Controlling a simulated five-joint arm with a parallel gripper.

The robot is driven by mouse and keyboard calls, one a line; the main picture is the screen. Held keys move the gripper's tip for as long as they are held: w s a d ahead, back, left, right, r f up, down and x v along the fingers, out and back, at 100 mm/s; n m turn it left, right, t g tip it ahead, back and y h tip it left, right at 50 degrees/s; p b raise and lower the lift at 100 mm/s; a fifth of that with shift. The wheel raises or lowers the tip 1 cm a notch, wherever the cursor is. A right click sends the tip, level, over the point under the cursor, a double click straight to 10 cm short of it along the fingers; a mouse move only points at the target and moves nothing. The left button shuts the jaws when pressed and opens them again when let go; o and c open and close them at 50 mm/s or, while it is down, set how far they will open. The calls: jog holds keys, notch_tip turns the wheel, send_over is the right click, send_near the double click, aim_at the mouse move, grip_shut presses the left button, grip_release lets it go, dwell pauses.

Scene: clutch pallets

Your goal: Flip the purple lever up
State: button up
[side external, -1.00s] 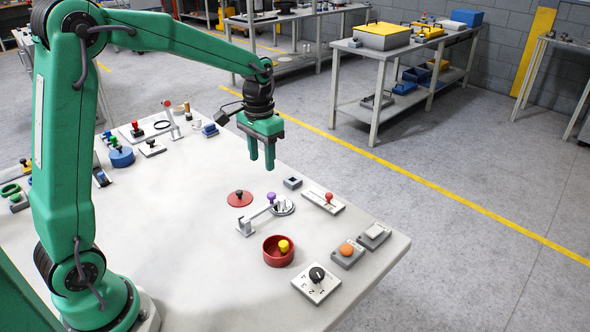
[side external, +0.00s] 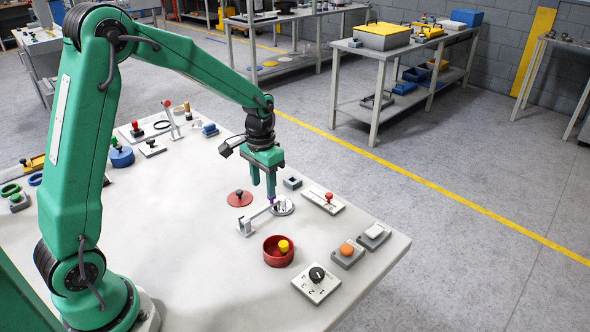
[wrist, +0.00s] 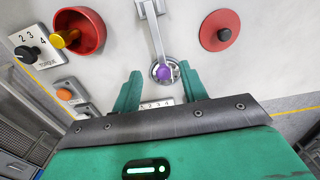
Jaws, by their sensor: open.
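The lever is a light grey arm (side external: 258,214) with a purple knob (wrist: 165,76) at its tip. It lies low, its knob end over a round metal plate (side external: 284,206) and its other end at a small bracket (side external: 244,228). In the wrist view the lever arm (wrist: 154,36) runs up from the knob. My green gripper (side external: 263,191) is right above the knob end, pointing down. In the wrist view its open fingers (wrist: 158,90) stand on either side of the knob, with space between. In the side view the fingers partly hide the knob; contact cannot be told.
Nearby stand a red bowl (side external: 267,256) with a yellow knob (side external: 284,246), a red disc (side external: 236,201) with a dark knob, and a red-knobbed slider (side external: 324,202). A numbered dial (side external: 316,284) and an orange button (side external: 346,250) are in front. The left middle of the table is clear.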

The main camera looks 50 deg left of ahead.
jog(key=shift+f, duration=0.2)
grip_shut()
dwell(1.3)
grip_release()
jog(key=shift+r, duration=0.1)
notch_tip(320, 180, up, 8)
dwell(0.7)
